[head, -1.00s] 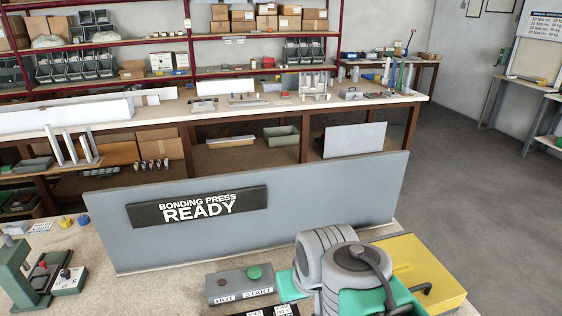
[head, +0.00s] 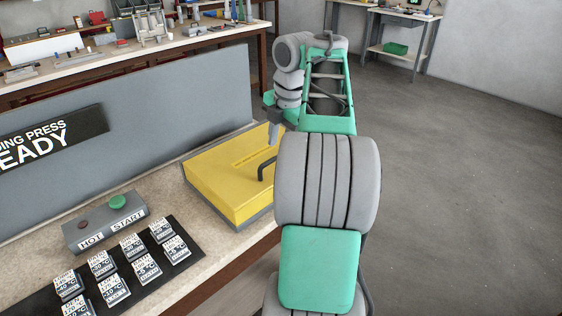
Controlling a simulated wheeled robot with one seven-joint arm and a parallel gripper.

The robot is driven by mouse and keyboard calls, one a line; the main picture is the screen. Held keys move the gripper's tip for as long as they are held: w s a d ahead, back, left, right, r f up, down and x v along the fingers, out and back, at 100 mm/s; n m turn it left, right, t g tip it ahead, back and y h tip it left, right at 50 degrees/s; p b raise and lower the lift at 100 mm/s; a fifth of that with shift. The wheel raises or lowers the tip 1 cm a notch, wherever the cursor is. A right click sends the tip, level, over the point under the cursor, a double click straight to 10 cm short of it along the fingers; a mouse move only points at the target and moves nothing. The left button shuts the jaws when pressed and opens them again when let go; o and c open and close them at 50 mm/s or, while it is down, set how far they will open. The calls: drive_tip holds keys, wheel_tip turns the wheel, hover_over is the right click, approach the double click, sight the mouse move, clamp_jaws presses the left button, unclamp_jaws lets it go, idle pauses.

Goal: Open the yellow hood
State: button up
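The yellow hood (head: 225,178) is a low, wide box cover lying shut on a grey base at the right end of the bench. Its dark bar handle (head: 264,168) stands out on the right-hand side, partly hidden by my arm. My arm reaches past the hood's right side. My gripper (head: 275,134) shows only in part as a small grey piece near the hood's far right corner. Its fingertips are not clear, and I cannot tell whether it touches the hood or is open or shut.
A grey button box (head: 105,222) with red and green buttons and a black mat (head: 190,228) with several labelled blocks lie left of the hood. A grey panel with a READY sign (head: 50,137) stands behind. Open floor (head: 450,190) lies to the right.

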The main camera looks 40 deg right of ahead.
drive_tip(key=f, duration=0.1)
drive_tip(key=f+b, duration=0.1)
drive_tip(key=f, duration=0.1)
drive_tip(key=shift+w+f, duration=0.25)
drive_tip(key=shift+w, duration=0.05)
drive_tip(key=shift+r, duration=0.1)
drive_tip(key=shift+c, duration=0.2)
clamp_jaws()
idle(0.8)
